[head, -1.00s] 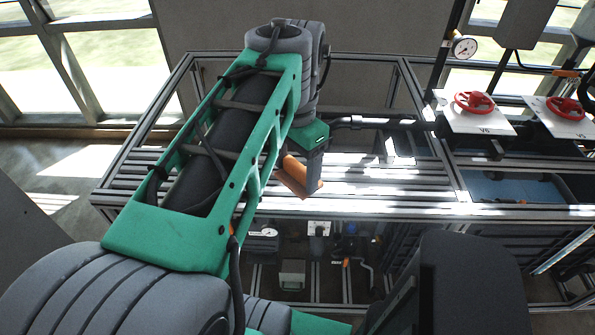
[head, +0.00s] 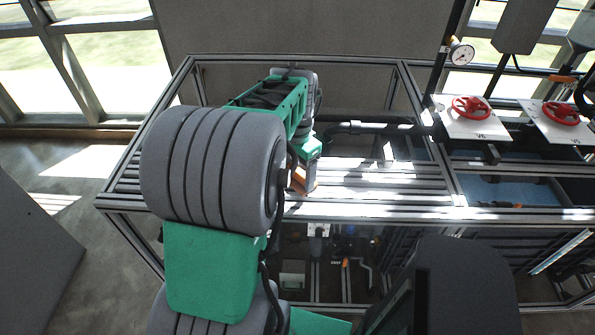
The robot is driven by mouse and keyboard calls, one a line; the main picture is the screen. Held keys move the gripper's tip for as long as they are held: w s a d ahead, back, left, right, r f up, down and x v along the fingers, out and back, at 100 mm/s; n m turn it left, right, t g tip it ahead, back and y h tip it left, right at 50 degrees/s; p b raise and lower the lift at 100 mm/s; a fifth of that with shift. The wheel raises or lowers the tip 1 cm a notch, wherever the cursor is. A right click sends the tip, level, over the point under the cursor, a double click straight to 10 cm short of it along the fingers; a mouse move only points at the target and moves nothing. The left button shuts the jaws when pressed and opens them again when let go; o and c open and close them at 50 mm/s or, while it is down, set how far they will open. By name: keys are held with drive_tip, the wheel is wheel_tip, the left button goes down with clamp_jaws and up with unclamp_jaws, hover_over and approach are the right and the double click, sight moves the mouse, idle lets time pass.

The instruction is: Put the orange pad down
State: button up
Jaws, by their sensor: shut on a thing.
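The orange pad (head: 309,181) shows only in part at the end of my arm in the head view, at the slatted top of the metal-frame bench. My gripper (head: 298,185) is shut on the pad. My arm hides most of the gripper and the pad's left side. I cannot tell whether the pad touches the slats.
The slatted bench top (head: 390,182) is bare to the right of the pad. A dark pipe (head: 370,127) runs behind it. Red valve wheels (head: 472,107) on white plates and a round gauge (head: 461,52) stand at the right. Equipment sits below the bench top.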

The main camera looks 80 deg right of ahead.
sight(298, 171)
drive_tip(key=shift+f, duration=0.15)
drive_tip(key=o, duration=1.5)
wheel_tip(298, 171, up, 12)
drive_tip(key=w+a+n, duration=0.3)
drive_tip(key=w, duration=0.4)
drive_tip(key=w+a+n, duration=0.3)
drive_tip(key=w+a, duration=0.1)
drive_tip(key=w, duration=0.2)
drive_tip(key=w+a+f+n+t+h, duration=0.1)
drive_tip(key=w+a+f+n, duration=0.2)
drive_tip(key=w+a+n, duration=0.6)
drive_tip(key=w+a+f+n, duration=0.1)
drive_tip(key=a+n, duration=0.2)
drive_tip(key=a, duration=0.5)
drive_tip(key=w+a+f+n+t, duration=0.1)
drive_tip(key=a+f+n, duration=0.1)
drive_tip(key=a, duration=0.6)
drive_tip(key=w+a+f+n+t+y, duration=0.1)
drive_tip(key=a+n, duration=0.3)
drive_tip(key=a, duration=0.5)
drive_tip(key=shift+w+f+n+b, duration=0.15)
drive_tip(key=shift+f+n+b, duration=0.15)
drive_tip(key=shift+f, duration=0.15)
